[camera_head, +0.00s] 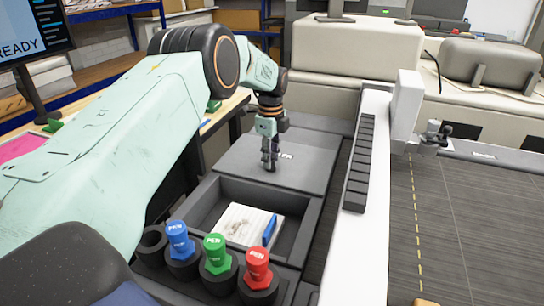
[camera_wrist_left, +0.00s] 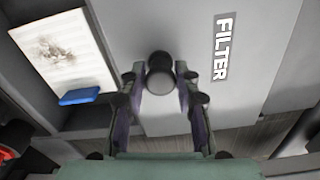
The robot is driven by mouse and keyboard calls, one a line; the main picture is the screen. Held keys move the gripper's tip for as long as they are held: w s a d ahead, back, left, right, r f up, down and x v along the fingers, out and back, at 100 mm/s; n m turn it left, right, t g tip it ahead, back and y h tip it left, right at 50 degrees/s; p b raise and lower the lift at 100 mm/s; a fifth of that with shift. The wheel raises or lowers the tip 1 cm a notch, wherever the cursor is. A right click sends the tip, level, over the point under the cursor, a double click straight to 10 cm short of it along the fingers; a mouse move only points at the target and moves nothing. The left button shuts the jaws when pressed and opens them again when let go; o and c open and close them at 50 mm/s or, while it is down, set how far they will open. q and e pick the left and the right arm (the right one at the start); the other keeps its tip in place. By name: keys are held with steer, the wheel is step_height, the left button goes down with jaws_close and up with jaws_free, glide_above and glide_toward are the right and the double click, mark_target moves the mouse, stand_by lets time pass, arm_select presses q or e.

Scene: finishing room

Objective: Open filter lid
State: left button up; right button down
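The filter lid (camera_head: 306,176) is a flat grey panel behind the open tray compartment, and it lies flat and closed. In the left wrist view the lid (camera_wrist_left: 262,70) carries a white-on-grey FILTER label (camera_wrist_left: 221,48). A round dark knob (camera_wrist_left: 160,63) stands beside the label. My left gripper (camera_head: 269,165) points down over the lid, partly hiding the label in the head view. In the left wrist view its fingers (camera_wrist_left: 158,82) are spread on either side of the knob, with gaps visible. My right gripper is not in view.
An open compartment (camera_head: 208,207) in front of the lid holds a printed card and a blue item. Blue, green and red PEN-marked holders (camera_head: 217,250) stand nearer. A white rail (camera_head: 371,215) and a dark slatted bed (camera_head: 455,225) lie to the right.

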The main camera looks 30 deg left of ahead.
arm_select(q)
steer(key=shift+o, duration=1.2)
steer(key=shift+a, duration=0.1)
steer(key=shift+w+d+r, duration=0.1)
steer(key=shift+d+r, duration=0.1)
steer(key=shift+r, duration=0.05)
step_height(320, 180, up, 12)
steer(key=shift+a+f, duration=0.15)
steer(key=shift+f, duration=0.1)
steer(key=shift+f, duration=0.1)
